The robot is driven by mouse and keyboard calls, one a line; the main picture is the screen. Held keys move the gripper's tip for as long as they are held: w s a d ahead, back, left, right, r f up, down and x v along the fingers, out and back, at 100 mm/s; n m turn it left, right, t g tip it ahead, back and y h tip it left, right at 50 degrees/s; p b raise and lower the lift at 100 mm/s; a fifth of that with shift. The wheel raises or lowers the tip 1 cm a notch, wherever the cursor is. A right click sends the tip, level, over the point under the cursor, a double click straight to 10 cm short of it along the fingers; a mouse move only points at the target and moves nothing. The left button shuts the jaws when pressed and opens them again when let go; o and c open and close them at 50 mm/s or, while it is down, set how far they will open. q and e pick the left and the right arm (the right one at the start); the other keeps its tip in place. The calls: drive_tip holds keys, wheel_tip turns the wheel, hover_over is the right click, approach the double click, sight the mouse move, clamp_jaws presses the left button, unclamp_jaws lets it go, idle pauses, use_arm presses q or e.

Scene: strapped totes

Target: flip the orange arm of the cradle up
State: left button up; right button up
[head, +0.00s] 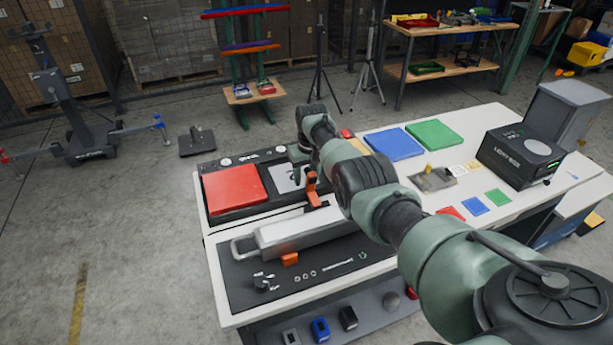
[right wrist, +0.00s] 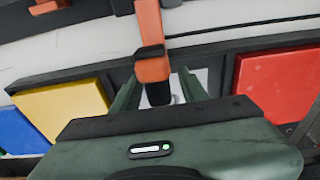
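The orange arm (head: 312,190) of the cradle stands up behind the long pale grey case (head: 305,228) in the head view. In the right wrist view the orange arm (right wrist: 151,52) reaches down from the top, with a black band and a black tip. My right gripper (head: 299,172) is at the far side of the case, beside the orange arm. In the right wrist view its green fingers (right wrist: 158,88) are apart, with the black tip between them and gaps visible. I cannot tell whether either finger touches it. My left gripper is in neither view.
A second orange piece (head: 290,259) sits at the case's near side. A red panel (head: 235,190) lies left of the gripper; blue (head: 394,143) and green (head: 434,134) panels lie right. A black label machine (head: 521,154) stands at right. My right arm crosses above the bench.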

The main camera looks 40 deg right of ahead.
sight(308, 168)
drive_tip(key=shift+r, duration=0.3)
drive_tip(key=shift+s+a+r+p, duration=0.1)
drive_tip(key=shift+s+r+p, duration=0.1)
drive_tip(key=shift+r, duration=0.95)
drive_tip(key=shift+s+d+r+p, duration=0.1)
drive_tip(key=shift+s+r+p, duration=0.15)
drive_tip(key=shift+r, duration=0.95)
drive_tip(key=shift+s+a+r+p, duration=0.1)
drive_tip(key=shift+s+r+p, duration=0.1)
drive_tip(key=shift+r, duration=0.95)
